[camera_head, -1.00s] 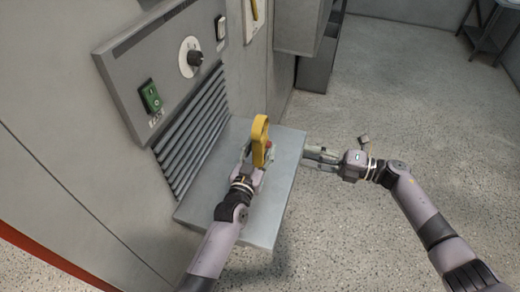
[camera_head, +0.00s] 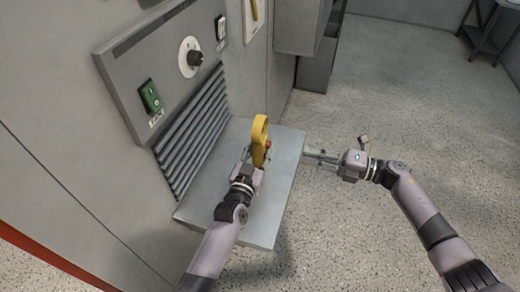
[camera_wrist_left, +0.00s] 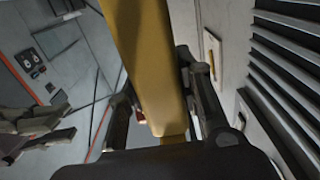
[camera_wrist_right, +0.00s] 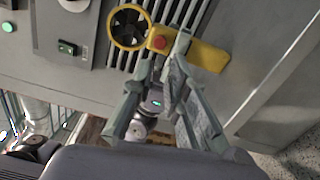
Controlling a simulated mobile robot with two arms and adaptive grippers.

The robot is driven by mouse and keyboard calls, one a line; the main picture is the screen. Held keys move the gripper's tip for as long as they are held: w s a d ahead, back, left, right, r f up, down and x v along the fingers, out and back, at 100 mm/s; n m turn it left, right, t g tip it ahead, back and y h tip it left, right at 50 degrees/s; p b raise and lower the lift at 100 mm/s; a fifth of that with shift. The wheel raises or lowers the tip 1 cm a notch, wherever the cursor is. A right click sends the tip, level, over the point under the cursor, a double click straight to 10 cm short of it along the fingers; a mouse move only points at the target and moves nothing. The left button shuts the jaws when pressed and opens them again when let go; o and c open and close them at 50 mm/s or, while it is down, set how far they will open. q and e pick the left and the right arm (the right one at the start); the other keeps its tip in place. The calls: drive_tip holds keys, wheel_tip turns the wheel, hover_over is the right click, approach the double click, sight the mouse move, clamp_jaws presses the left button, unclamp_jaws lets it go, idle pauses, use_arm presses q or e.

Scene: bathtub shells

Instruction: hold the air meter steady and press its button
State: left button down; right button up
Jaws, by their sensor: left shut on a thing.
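The yellow air meter (camera_head: 260,130) is held upright above the grey shelf. In the right wrist view its yellow body (camera_wrist_right: 210,56), fan ring and red button (camera_wrist_right: 158,42) face the camera. My left gripper (camera_head: 254,163) is shut on the meter's body; in the left wrist view the yellow body (camera_wrist_left: 145,60) lies between its fingers. My right gripper (camera_head: 318,156) is at the right of the meter, past the shelf's right edge, apart from it. In the right wrist view its fingers (camera_wrist_right: 165,58) are parted and empty, and they point toward the red button.
The grey shelf (camera_head: 275,220) juts out below a louvred vent (camera_head: 195,140). A wall panel with a green switch (camera_head: 150,97) and a dial (camera_head: 192,57) is at the left. A grey cabinet (camera_head: 300,25) stands behind. Open floor lies to the right.

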sight(269, 145)
clamp_jaws()
drive_tip(key=shift+a, duration=0.1)
idle(1.1)
drive_tip(key=m+t+h, duration=0.3)
drive_tip(key=m, duration=0.3)
drive_tip(key=d+m+t+h, duration=0.1)
drive_tip(key=m+t+h, duration=0.2)
drive_tip(key=m, duration=0.3)
drive_tip(key=m+t+h, duration=0.3)
drive_tip(key=m+t, duration=0.2)
drive_tip(key=m, duration=0.1)
drive_tip(key=shift+s+d+f+m, duration=0.3)
drive_tip(key=shift+f+m, duration=0.1)
drive_tip(key=w+a, duration=0.2)
drive_tip(key=a, duration=0.6)
drive_tip(key=shift+w+a, duration=0.2)
drive_tip(key=shift+w, duration=0.2)
